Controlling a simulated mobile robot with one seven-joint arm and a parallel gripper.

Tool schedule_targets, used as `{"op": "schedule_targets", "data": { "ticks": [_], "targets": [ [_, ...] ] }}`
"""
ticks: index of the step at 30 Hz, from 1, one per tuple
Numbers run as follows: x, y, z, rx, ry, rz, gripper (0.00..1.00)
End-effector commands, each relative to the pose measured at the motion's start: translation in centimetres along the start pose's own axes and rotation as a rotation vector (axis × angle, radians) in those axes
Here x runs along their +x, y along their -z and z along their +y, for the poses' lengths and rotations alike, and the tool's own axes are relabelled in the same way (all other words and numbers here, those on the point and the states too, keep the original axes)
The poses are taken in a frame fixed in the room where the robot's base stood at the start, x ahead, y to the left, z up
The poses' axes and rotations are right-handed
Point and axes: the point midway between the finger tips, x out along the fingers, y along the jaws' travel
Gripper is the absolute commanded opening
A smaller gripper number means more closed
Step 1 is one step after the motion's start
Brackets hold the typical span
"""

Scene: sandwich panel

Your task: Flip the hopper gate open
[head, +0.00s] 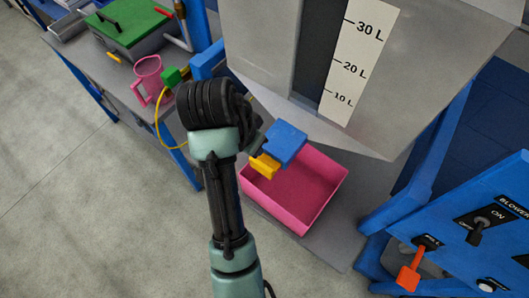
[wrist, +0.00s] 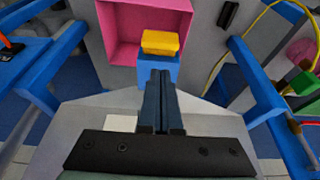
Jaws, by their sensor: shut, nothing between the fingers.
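The grey hopper (head: 255,40) has a dark window and a white scale marked 10 L, 20 L and 30 L. At its lower outlet is a blue gate piece (head: 285,142) with a yellow tab (head: 265,166). The blue piece (wrist: 160,64) and yellow tab (wrist: 160,42) also show in the wrist view, just beyond the fingertips. My gripper (wrist: 160,75) is shut and empty, its tips close to the blue piece. I cannot tell whether they touch. In the head view, my wrist hides most of my gripper (head: 257,147).
A pink bin (head: 333,185) stands below the outlet. A blue panel (head: 480,215) with a blower switch and an orange lever (head: 409,276) is at the right. A bench at the upper left holds a pink jug (head: 148,77) and a green-lidded box (head: 130,25).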

Motion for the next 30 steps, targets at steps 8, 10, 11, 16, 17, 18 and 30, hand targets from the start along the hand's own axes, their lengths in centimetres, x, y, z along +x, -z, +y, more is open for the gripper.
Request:
{"op": "schedule_targets", "data": {
  "ticks": [8, 10, 11, 16, 17, 18, 30],
  "targets": [
    [4.0, 0.0, 0.1, -0.001, -0.004, -0.004, 0.0],
    [5.3, 0.0, 0.2, -0.001, -0.004, -0.004, 0.0],
    [5.8, 0.0, 0.1, -0.001, -0.004, -0.004, 0.0],
    [8.3, 0.0, 0.1, 0.0, -0.001, -0.002, 0.0],
    [8.6, 0.0, 0.0, 0.0, 0.0, -0.001, 0.0],
    [9.0, 0.0, 0.1, 0.0, 0.0, -0.001, 0.0],
    [9.8, 0.0, 0.0, 0.0, 0.001, 0.0, 0.0]
  ]
}}
